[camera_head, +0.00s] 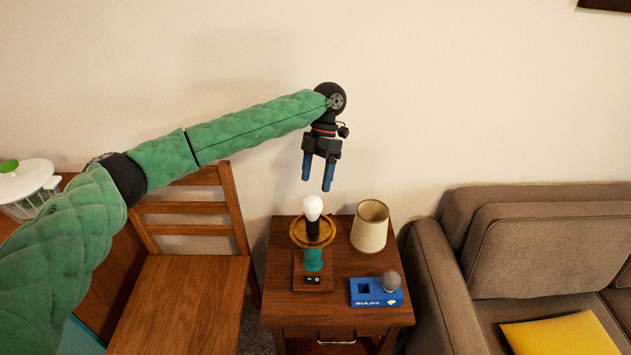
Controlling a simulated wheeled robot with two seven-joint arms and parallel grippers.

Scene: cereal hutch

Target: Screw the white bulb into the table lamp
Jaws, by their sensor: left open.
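The white bulb (313,207) stands upright at the top of the table lamp (313,258), on its dark socket. The lamp has a brass-coloured ring, a teal stem and a square wooden base, and it stands on the left part of the small wooden side table (340,311). My left gripper (318,188) is open and empty, pointing down with blue fingers just above the bulb. A small gap shows between the fingertips and the bulb. Whether the bulb's thread is fully seated cannot be seen. My right gripper is not in view.
A cream lampshade (370,228) stands on the table, right of the lamp. A wooden chair (180,300) stands left, a brown sofa (540,250) right. The wall is behind.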

